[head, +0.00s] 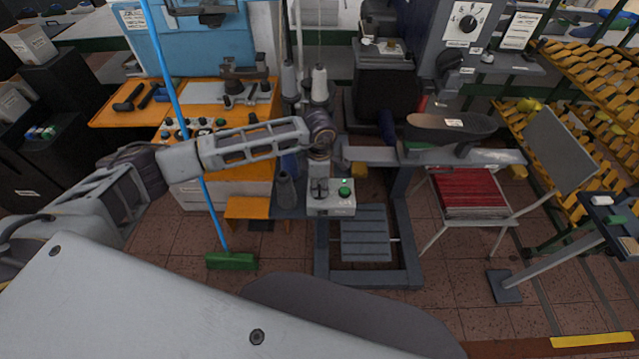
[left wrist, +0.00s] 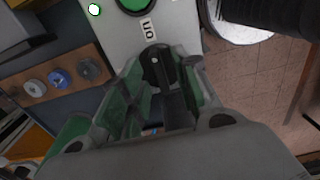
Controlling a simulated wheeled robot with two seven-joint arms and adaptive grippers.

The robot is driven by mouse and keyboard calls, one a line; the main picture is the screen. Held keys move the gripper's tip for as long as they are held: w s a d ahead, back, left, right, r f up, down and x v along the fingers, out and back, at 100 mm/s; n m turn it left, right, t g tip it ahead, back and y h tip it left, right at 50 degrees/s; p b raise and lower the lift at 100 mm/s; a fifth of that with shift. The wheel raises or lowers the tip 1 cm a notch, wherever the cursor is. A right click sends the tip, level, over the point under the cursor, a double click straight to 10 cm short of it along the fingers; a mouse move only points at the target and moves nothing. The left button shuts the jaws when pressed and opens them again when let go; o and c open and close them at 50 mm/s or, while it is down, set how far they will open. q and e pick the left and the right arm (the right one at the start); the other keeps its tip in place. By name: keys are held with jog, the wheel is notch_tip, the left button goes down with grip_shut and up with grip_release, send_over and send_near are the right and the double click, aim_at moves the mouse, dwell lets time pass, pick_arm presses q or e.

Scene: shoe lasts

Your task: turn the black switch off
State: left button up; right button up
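A light grey control box (head: 343,210) stands near the centre of the head view, with a green button (head: 345,188) on its top. The black switch (left wrist: 156,62) is a round knob with a bar, beside a label reading "on" in the left wrist view. My left gripper (head: 319,188) points down over the left part of the box. In the wrist view its two fingers (left wrist: 160,72) stand apart, on either side of the black switch. A gap seems to show between fingers and switch; contact is unclear. My right gripper is not in view.
The green button (left wrist: 133,4) and a small white light (left wrist: 94,10) are close to the fingers. An orange bench (head: 180,105) with tools stands at left. A blue-handled broom (head: 230,261) stands in front. A black shoe-shaped piece (head: 450,127) is at right.

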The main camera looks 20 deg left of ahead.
pick_arm(q)
jog(key=shift+f, duration=0.2)
jog(key=shift+c, duration=0.5)
grip_shut()
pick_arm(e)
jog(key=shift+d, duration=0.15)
